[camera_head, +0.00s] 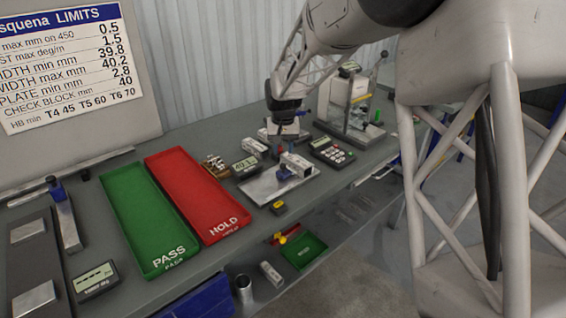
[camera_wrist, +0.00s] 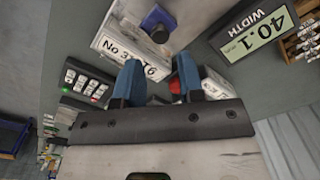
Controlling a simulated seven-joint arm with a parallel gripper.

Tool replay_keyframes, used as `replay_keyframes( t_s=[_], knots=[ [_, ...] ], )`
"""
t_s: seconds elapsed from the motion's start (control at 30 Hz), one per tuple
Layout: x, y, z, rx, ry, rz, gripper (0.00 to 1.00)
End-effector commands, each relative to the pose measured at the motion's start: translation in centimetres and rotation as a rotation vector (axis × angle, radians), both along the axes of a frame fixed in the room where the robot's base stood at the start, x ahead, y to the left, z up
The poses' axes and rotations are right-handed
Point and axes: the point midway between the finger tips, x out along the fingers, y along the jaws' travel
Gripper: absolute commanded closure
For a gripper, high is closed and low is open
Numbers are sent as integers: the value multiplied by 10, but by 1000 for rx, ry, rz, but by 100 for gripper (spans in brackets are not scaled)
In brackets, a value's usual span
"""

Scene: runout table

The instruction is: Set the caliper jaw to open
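A blue part (camera_head: 284,174) sits against the block; a blue piece with a round knob (camera_wrist: 158,20) shows beside the block in the wrist view. I cannot tell for sure which part is the caliper jaw. My gripper (camera_wrist: 158,82) is above the bench, its blue fingers apart with nothing clearly held between them.
A keypad unit (camera_head: 331,152) and a clear-sided test stand (camera_head: 348,105) are to the right. The red HOLD tray (camera_head: 196,190) and green PASS tray (camera_head: 150,218) lie left. A small yellow-and-black item (camera_head: 279,208) lies at the bench's front edge. A limits sign (camera_head: 70,70) hangs behind.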

Motion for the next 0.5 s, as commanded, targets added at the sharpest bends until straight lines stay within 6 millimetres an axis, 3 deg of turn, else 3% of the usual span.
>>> replay_keyframes(
  t_s=[0.3,0.5],
  knots=[
    [-1,0,-39,0,2,0,64],
    [0,0,-54,0,1,0,64]
  ],
)
